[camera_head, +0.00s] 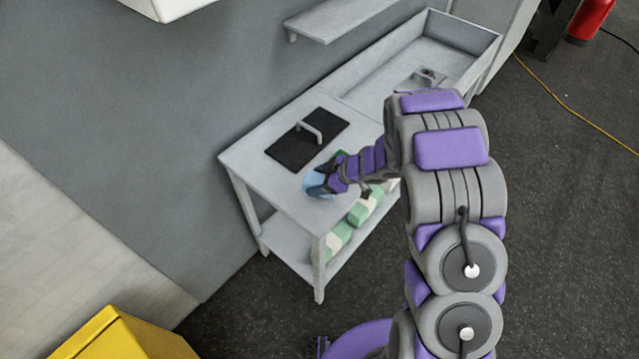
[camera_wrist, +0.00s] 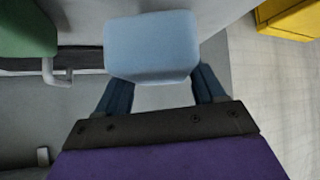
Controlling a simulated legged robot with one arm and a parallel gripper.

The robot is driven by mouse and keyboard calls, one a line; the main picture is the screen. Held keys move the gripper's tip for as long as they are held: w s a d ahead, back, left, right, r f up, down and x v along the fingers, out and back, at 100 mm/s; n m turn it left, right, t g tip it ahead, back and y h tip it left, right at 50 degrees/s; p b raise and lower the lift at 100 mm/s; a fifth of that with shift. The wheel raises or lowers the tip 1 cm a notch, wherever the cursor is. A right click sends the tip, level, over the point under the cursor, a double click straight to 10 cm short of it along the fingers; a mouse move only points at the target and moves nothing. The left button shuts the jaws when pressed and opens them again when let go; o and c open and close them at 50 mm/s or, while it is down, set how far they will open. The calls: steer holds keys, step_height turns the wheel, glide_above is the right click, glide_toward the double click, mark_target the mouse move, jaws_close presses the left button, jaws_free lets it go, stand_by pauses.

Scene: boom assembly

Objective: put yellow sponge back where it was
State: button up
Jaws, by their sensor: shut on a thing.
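My gripper (camera_head: 333,177) is over the front left part of the grey table (camera_head: 285,197). It is shut on a light blue block (camera_head: 316,185), which looks like a sponge. In the wrist view the block (camera_wrist: 153,45) sits between the two dark fingers of my gripper (camera_wrist: 162,82). Whether the block touches the tabletop I cannot tell. A green block (camera_head: 341,156) is partly hidden behind my gripper; a green block also shows at the upper left of the wrist view (camera_wrist: 25,30). I see no yellow sponge in either view.
A black panel with a grey handle (camera_head: 307,140) lies on the table. A recessed basin (camera_head: 415,65) is at its right end. Green and white blocks (camera_head: 338,240) lie on the lower shelf. A yellow box (camera_head: 120,338) stands front left. A grey wall shelf (camera_head: 335,18) hangs above.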

steer(key=shift+w, duration=0.4)
steer(key=shift+w+f, duration=0.15)
steer(key=shift+f, duration=0.15)
steer(key=f, duration=0.1)
steer(key=f+b, duration=0.1)
steer(key=f, duration=0.1)
steer(key=shift+a+f, duration=0.15)
steer(key=shift+a, duration=0.15)
steer(key=shift+d, duration=0.3)
steer(key=o, duration=1.4)
steer(key=shift+a, duration=0.2)
